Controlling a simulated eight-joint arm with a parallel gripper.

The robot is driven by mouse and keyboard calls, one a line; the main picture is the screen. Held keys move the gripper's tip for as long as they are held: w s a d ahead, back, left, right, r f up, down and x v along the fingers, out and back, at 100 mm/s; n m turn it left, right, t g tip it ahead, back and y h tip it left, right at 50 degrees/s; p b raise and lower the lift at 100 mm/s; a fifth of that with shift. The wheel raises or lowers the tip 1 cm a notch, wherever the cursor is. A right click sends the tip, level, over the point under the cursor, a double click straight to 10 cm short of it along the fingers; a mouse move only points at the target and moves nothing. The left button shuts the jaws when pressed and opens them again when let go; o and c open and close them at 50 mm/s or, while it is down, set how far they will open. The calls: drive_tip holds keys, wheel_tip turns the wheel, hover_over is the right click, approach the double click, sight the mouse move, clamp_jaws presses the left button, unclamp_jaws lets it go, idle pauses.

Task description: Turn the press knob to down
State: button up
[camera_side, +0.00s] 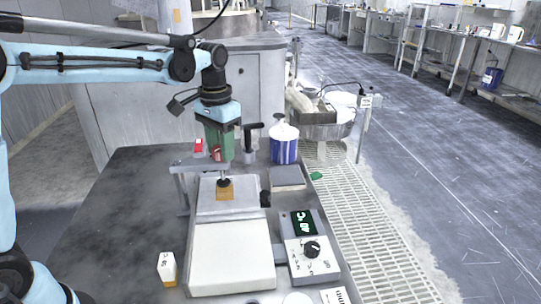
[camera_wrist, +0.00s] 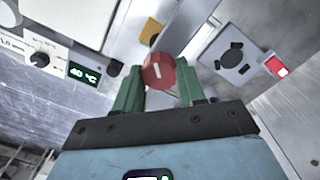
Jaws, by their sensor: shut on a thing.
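The press knob is red with a short white mark on its face; it sits between my green fingers in the wrist view (camera_wrist: 158,71). In the side view the red knob (camera_side: 216,154) is partly covered by my gripper, at the grey press frame (camera_side: 181,169). My gripper (camera_side: 219,158) comes down from above and is shut on the knob; its two fingers flank it in the wrist view (camera_wrist: 160,82). I cannot tell which label the mark points to. An orange block (camera_side: 225,190) sits under the press stem on the grey plate (camera_side: 205,209).
A control box with a lit display (camera_side: 303,223) and black dial (camera_side: 312,249) stands right of the pale platen (camera_side: 232,257). A red switch (camera_wrist: 281,70) is near the knob. The bench's left side is clear.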

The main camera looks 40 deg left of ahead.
drive_tip(key=m, duration=0.4)
drive_tip(key=shift+s+m, duration=0.1)
drive_tip(key=shift+m, duration=0.2)
drive_tip(key=m, duration=0.3)
drive_tip(key=shift+d+m, duration=0.1)
drive_tip(key=shift+m, duration=0.3)
drive_tip(key=m, duration=0.3)
drive_tip(key=shift+m, duration=2)
drive_tip(key=o, duration=1)
drive_tip(key=shift+o, duration=0.2)
